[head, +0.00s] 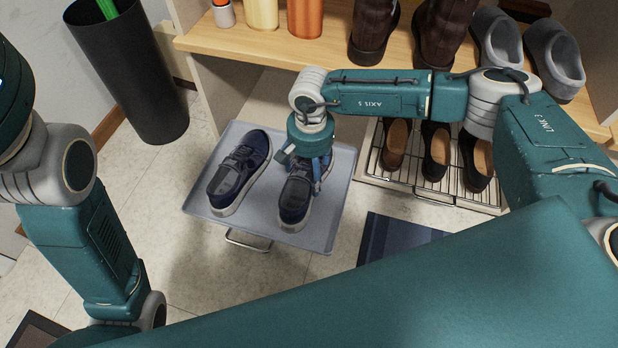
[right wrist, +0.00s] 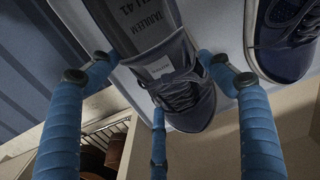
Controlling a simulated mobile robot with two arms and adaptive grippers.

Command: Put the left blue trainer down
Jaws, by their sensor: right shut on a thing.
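Two dark blue trainers with pale soles show over a grey-blue tray (head: 335,205) in the head view. One trainer (head: 240,170) stands on the tray's left part; it also shows at the upper right of the right wrist view (right wrist: 290,42). The other trainer (head: 296,198) is at the tray's right part, and my right gripper (head: 308,172) is shut on it from above. In the right wrist view, my blue fingers are around this trainer (right wrist: 180,75). I cannot tell whether its sole touches the tray. My left gripper is out of view.
A wooden shelf (head: 230,45) with bottles, brown boots (head: 375,30) and grey slippers (head: 553,55) is behind. A wire rack (head: 410,180) with brown shoes stands right of the tray. A black bin (head: 125,75) is at the left. A dark blue mat (head: 390,240) lies in front.

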